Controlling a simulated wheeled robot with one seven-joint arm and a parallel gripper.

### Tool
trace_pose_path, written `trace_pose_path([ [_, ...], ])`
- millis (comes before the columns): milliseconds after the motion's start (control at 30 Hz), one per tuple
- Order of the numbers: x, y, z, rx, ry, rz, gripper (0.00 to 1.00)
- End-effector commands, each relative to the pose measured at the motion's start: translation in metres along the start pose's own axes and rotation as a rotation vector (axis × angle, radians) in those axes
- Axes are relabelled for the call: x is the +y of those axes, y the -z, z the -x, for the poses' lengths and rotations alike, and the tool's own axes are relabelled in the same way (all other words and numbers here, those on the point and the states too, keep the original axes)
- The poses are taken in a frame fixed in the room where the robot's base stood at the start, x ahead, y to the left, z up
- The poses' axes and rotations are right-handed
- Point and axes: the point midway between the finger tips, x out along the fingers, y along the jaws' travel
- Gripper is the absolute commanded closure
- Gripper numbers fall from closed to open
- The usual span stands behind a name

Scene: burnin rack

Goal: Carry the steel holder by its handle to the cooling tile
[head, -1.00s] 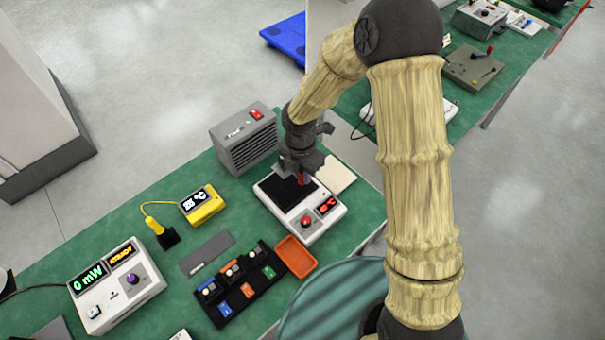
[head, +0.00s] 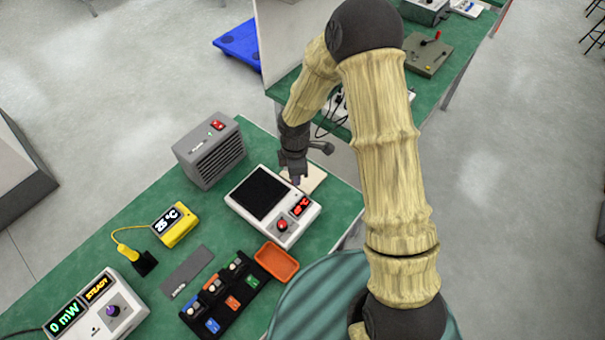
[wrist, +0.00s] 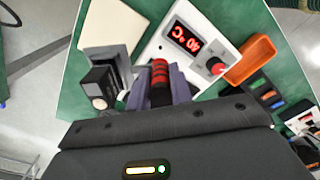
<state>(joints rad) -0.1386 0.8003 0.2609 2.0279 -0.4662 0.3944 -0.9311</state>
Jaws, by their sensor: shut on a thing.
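My gripper (head: 292,178) is shut on the red and black handle (wrist: 160,75) of the steel holder (wrist: 107,58). In the wrist view the holder is a grey metal piece carrying a black block with a round pale face (wrist: 100,90). In the head view it is mostly hidden behind my gripper. The cream cooling tile (head: 315,177) lies just right of the hot plate. In the wrist view the holder overlaps the lower edge of the tile (wrist: 108,28). I cannot tell whether it touches the tile.
The white hot plate (head: 268,230) has a bare black top and a red-lit display. An orange tray (head: 277,262) and a black rack (head: 225,295) stand in front. A grey heater box (head: 210,150) stands behind left. The bench edge runs close right of the tile.

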Motion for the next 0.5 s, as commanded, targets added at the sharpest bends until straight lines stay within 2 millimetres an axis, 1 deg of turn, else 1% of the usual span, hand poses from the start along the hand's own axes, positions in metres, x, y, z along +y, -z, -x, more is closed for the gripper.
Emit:
trace_pose_path([
  [33,0.002,-0.009,-0.004,0.003,0.001,-0.089,1.00],
  [500,0.012,-0.085,-0.042,0.029,0.000,-0.973,1.00],
])
